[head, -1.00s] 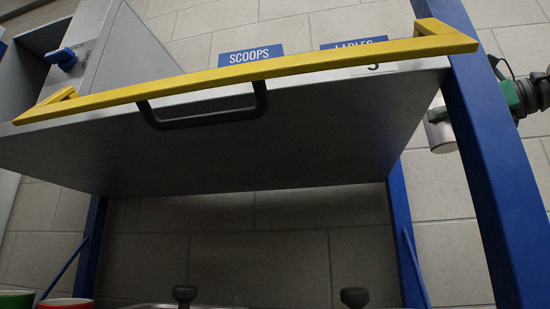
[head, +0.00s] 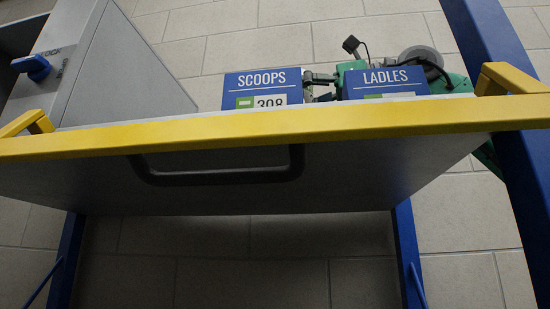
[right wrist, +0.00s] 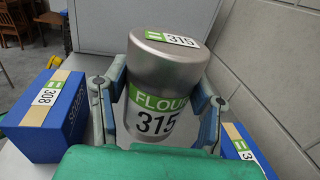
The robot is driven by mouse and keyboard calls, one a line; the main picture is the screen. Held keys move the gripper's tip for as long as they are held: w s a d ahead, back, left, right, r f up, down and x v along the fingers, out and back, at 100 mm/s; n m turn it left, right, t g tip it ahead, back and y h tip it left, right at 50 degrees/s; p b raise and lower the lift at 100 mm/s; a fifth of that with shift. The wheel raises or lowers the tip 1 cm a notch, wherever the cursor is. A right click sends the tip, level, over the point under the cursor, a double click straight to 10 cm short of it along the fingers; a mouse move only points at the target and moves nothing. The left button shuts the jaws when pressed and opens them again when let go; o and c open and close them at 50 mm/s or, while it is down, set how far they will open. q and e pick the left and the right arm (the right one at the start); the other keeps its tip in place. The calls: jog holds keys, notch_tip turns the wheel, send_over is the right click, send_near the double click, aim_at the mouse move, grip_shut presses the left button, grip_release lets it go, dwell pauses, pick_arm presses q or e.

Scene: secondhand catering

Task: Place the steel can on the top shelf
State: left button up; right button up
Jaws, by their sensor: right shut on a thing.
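The steel can (right wrist: 165,75), marked FLOUR 315, is between the fingers of my right gripper (right wrist: 160,92) in the right wrist view. The gripper is shut on it. The can's base is hidden, so I cannot tell whether it touches the shelf. In the head view my green right arm reaches in behind the top shelf (head: 230,175), behind two blue boxes. I cannot make out the can there. My left gripper is not in view.
The blue SCOOPS box (head: 262,88) and LADLES box (head: 385,80) stand on the shelf, with a narrow gap between them. A yellow rail (head: 250,132) runs along the front edge. Blue posts (head: 505,130) and a grey cabinet (head: 110,75) flank it.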

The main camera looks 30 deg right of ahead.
jog(key=f, duration=0.4)
jog(key=shift+s+a, duration=0.15)
jog(key=shift+s, duration=0.1)
jog(key=f, duration=0.1)
jog(key=d+f, duration=0.1)
jog(key=f, duration=0.2)
jog(key=shift+w+d, duration=0.25)
jog(key=shift+s+f, duration=0.1)
jog(key=shift+f, duration=0.2)
jog(key=shift+a, duration=0.4)
jog(key=shift+a+f, duration=0.1)
jog(key=shift+a, duration=0.05)
jog(key=o, duration=1)
jog(key=shift+a, duration=0.15)
jog(key=shift+o, duration=0.2)
